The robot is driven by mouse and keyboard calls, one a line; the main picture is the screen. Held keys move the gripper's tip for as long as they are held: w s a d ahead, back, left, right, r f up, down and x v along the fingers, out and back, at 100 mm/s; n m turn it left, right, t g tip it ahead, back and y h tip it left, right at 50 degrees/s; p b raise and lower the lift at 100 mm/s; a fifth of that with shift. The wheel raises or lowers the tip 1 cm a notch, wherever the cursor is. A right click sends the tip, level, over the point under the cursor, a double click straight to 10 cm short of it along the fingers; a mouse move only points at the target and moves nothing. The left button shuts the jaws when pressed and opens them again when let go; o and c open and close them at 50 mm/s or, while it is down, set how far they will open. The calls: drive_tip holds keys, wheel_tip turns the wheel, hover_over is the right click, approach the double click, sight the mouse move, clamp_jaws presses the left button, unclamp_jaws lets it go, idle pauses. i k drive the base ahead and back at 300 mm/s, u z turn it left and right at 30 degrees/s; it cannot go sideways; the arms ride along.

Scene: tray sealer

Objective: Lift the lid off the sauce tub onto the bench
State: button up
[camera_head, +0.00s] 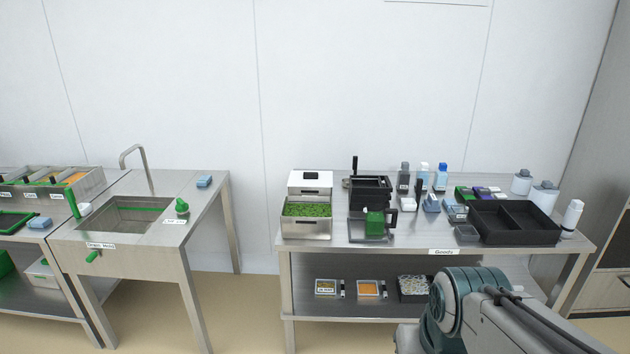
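No container here is clearly marked as the sauce tub. At the far left, a steel container row (88,190) holds several inserts, one with orange contents. My arm shows at the lower right, in front of the bench. My gripper is out of the picture.
Black trays (513,240), bottles (441,177) and a dark machine with a green part (374,224) crowd the goods bench. Its lower shelf holds small trays (369,288). A sink (140,220) stands left, across a floor gap.

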sight(297, 178)
drive_tip(key=u, duration=0.1)
drive_tip(key=i, duration=2.25)
drive_tip(key=z, duration=0.05)
